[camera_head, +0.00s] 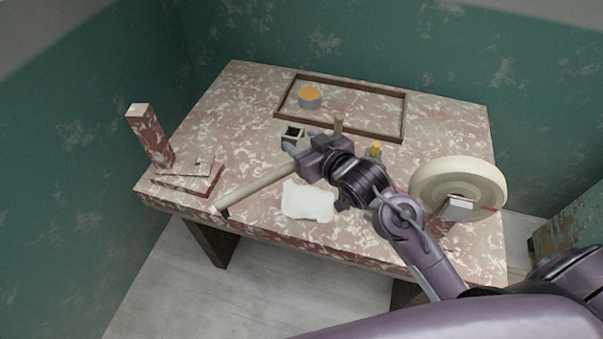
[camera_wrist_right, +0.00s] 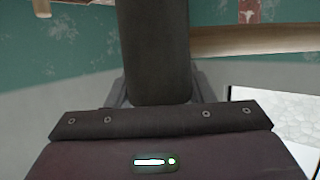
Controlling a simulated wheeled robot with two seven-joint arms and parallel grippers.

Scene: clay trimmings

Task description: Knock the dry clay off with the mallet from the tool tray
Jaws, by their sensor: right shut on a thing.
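My right gripper (camera_head: 305,150) is over the table in the head view. In the right wrist view it is shut on a thick dark piece (camera_wrist_right: 155,50), which I take for part of the mallet. A long pale rod (camera_head: 262,188) with a dark end slants down-left from beside the jaws. The gripper hides how rod and jaws meet. The wooden-rimmed tool tray (camera_head: 404,115) lies behind the gripper and holds a grey pot with an orange top (camera_head: 310,98). A white lump (camera_head: 307,202), possibly the dry clay, lies in front of the gripper. My left gripper is out of view.
A pale wheel (camera_head: 440,180) stands at the table's right. An upright post (camera_head: 148,135) and a low block (camera_head: 190,180) are at the left. A yellow-topped thing (camera_head: 376,148) is beside my arm. The table's back left is clear.

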